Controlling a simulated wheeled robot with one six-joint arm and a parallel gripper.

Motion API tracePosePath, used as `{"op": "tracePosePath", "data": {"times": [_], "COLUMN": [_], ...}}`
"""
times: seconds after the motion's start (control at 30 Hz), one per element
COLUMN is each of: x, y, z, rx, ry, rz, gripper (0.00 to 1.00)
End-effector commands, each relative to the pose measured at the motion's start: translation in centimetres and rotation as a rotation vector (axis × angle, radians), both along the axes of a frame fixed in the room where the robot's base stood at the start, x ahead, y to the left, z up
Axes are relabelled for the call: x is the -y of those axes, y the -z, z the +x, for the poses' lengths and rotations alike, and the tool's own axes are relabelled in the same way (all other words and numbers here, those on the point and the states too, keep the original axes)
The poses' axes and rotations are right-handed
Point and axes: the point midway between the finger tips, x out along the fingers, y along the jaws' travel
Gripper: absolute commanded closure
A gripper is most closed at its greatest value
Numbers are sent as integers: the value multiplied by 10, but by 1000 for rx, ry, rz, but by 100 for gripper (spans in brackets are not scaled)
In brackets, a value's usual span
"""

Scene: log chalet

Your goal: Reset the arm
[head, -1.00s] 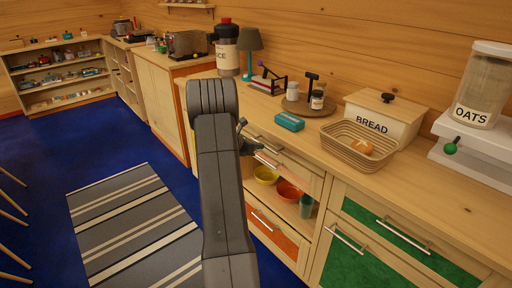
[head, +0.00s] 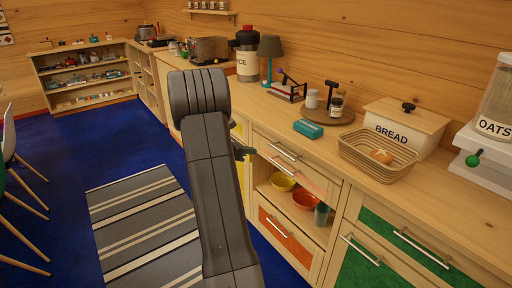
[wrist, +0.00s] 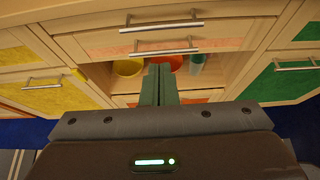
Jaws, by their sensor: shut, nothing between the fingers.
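My gripper (wrist: 159,85) shows in the wrist view, its two dark green fingers shut together with nothing between them. It points at the cabinet front, ahead of an open shelf space. In the head view my arm rises in the middle and hides most of my gripper; only a small dark part of it shows at the arm's right side, in front of the drawers. The yellow bowl (head: 283,183) and the orange bowl (head: 306,199) sit in the open shelf, beside a teal cup (head: 321,215). My gripper looks apart from them.
The wooden counter (head: 462,208) runs along the right with a bread box (head: 397,133), a wicker basket (head: 350,150) and a teal box (head: 308,128). Drawer handles (head: 284,152) stick out from the cabinet. The striped rug (head: 140,215) and blue floor on the left are clear; chairs (head: 12,150) stand at the far left.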

Motion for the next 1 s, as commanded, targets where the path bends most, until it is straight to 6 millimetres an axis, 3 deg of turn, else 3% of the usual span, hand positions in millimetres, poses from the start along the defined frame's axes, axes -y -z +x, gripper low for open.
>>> {"op": "tracePosePath", "data": {"times": [0.47,1.0], "x": [2,73], "y": [2,45], "z": [1,47], "rx": [0,-1], "ry": [1,3], "rz": [0,1], "gripper": [100,100]}}
